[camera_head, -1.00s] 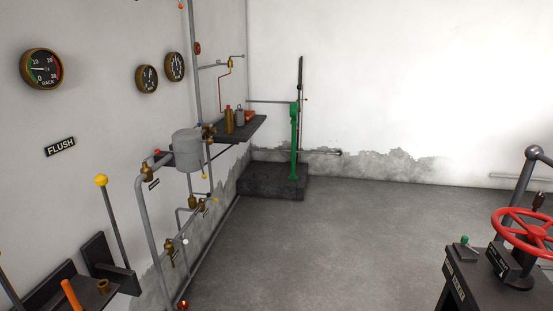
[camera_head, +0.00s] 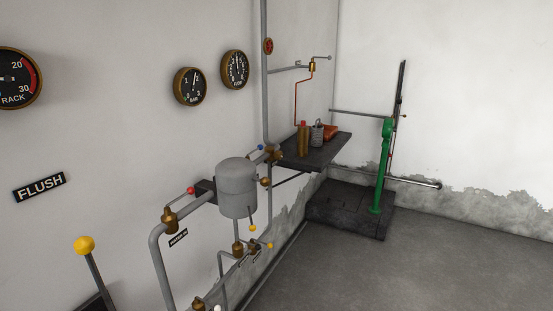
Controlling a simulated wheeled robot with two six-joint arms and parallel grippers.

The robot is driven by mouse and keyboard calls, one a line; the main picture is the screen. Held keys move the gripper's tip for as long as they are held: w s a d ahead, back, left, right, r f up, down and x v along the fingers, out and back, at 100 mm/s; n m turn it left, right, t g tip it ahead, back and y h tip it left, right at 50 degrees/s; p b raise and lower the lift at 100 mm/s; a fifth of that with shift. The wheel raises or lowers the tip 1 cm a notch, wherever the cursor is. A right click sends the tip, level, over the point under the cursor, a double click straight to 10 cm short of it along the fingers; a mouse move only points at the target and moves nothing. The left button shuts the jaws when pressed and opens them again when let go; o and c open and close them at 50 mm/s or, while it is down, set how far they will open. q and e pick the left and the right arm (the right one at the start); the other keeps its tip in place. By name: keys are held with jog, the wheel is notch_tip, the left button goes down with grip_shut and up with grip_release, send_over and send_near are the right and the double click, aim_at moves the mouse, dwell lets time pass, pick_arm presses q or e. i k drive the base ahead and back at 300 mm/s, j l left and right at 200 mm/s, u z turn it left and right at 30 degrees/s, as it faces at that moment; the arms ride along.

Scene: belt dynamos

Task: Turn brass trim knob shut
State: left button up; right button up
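No part is clearly marked as the brass trim knob. Several small brass fittings are on the pipework along the left wall. One brass fitting (camera_head: 312,67) sits on a thin wall pipe above the shelf, with a copper tube running down from it. A brass valve (camera_head: 169,220) is on the grey pipe left of the grey tank (camera_head: 237,188). Another brass fitting (camera_head: 275,153) is at the tank's upper right. Smaller brass valves (camera_head: 253,246) are below the tank. Their settings are too small to read. Neither of my grippers is in view.
A dark shelf (camera_head: 335,152) holds a brass cylinder (camera_head: 303,141) and a grey can (camera_head: 317,133). A green stand (camera_head: 382,165) rises from a dark plinth (camera_head: 345,215). A yellow-topped lever (camera_head: 85,245) is at lower left. Floor (camera_head: 430,265) at right is clear.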

aim_at(278, 154)
jog(key=i+l, duration=0.4)
jog(key=i, duration=0.15)
jog(key=i+l+z, duration=0.15)
jog(key=i+l, duration=0.3)
jog(key=i, duration=0.05)
